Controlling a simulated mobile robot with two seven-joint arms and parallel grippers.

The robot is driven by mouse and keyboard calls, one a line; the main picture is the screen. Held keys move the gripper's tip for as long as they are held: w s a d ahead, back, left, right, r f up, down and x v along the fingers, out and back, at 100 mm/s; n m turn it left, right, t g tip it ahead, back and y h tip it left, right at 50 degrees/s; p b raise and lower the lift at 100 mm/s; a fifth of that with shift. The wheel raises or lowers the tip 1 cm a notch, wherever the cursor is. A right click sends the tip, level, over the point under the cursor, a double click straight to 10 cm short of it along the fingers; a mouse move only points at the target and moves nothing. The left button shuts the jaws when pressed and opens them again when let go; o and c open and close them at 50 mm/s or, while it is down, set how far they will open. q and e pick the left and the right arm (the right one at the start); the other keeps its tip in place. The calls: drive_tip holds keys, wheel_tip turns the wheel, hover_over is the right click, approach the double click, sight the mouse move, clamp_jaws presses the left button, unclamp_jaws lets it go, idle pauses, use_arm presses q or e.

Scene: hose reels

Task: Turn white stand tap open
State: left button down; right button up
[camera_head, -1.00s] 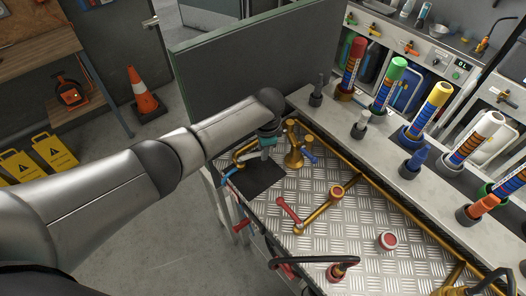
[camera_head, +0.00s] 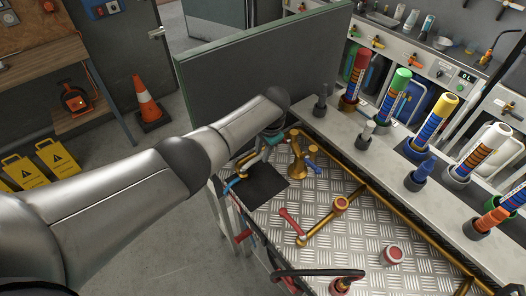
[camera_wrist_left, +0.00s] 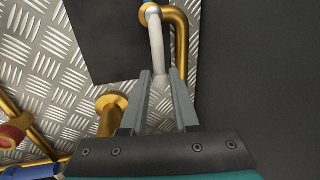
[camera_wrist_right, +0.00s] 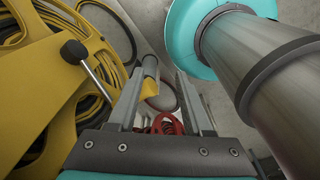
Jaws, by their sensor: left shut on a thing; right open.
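The white stand tap shows in the left wrist view as a white lever (camera_wrist_left: 156,35) at a curved brass pipe (camera_wrist_left: 181,40). My left gripper (camera_wrist_left: 162,76) is shut on the lever, whose lower end lies between its fingertips. In the head view my left gripper (camera_head: 263,150) is at the far left corner of the metal-topped bench, and the hand and arm mostly hide the tap. My right gripper (camera_wrist_right: 160,82) is open, with nothing between its fingers. It is outside the head view.
A brass post (camera_head: 297,160) with a blue lever stands right beside my left gripper. A red-levered tap (camera_head: 292,222) is nearer on the bench. A dark green panel (camera_head: 255,60) rises behind. A yellow hose reel (camera_wrist_right: 50,75) is close to my right gripper.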

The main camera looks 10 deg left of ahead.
use_arm(q)
drive_tip(key=shift+a, duration=0.1)
drive_tip(key=c, duration=0.8)
unclamp_jaws()
drive_tip(key=shift+c, duration=0.2)
drive_tip(key=shift+r, duration=0.45)
wheel_tip(320, 180, up, 14)
drive_tip(key=s+d+p, duration=0.1)
drive_tip(key=d+p, duration=0.1)
drive_tip(key=p, duration=0.1)
drive_tip(key=shift+s+d, duration=0.2)
drive_tip(key=shift+s, duration=0.2)
